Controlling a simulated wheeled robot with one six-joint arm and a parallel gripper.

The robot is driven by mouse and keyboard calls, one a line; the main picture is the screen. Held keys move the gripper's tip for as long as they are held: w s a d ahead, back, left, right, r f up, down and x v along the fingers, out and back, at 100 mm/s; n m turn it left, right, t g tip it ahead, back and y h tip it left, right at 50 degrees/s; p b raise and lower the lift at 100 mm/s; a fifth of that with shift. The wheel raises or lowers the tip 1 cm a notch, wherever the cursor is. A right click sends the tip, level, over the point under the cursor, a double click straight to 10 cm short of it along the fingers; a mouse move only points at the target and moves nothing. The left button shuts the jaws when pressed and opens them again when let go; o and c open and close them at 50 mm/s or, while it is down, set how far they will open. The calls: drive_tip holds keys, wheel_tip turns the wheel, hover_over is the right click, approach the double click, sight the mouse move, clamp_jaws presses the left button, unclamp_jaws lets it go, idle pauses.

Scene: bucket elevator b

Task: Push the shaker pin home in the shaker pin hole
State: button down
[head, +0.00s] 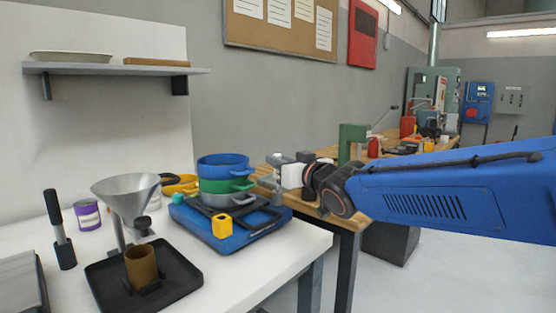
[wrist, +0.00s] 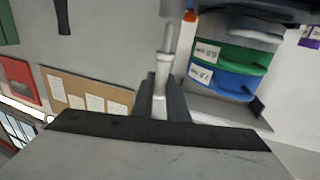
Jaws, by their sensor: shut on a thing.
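My gripper (wrist: 161,84) is shut on a slim silver shaker pin (wrist: 167,45). In the wrist view, the pin sticks out beyond the dark fingers, its thinner end away from the gripper. In the head view, my gripper (head: 274,165) is just right of the sieve stack, and the pin cannot be made out clearly. The blue shaker (head: 208,232) sits on the white bench, bearing a stack of blue, green and grey sieves (head: 226,168). The stack appears inverted in the wrist view (wrist: 232,65). The shaker pin hole cannot be made out in either view.
A metal funnel (head: 125,190) stands over a black tray (head: 190,270) with a brown cup (head: 141,264). A yellow block (head: 222,227) is at the shaker's front. A wall shelf (head: 115,69) hangs above the bench, and a wooden table (head: 345,215) stands behind my arm.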

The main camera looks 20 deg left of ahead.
drive_tip(key=shift+f, duration=1.9)
drive_tip(key=c, duration=1.7)
unclamp_jaws()
drive_tip(key=shift+o, duration=0.2)
drive_tip(key=shift+d, duration=0.1)
drive_tip(key=v, duration=1.7)
drive_tip(key=shift+s+d+f, duration=0.1)
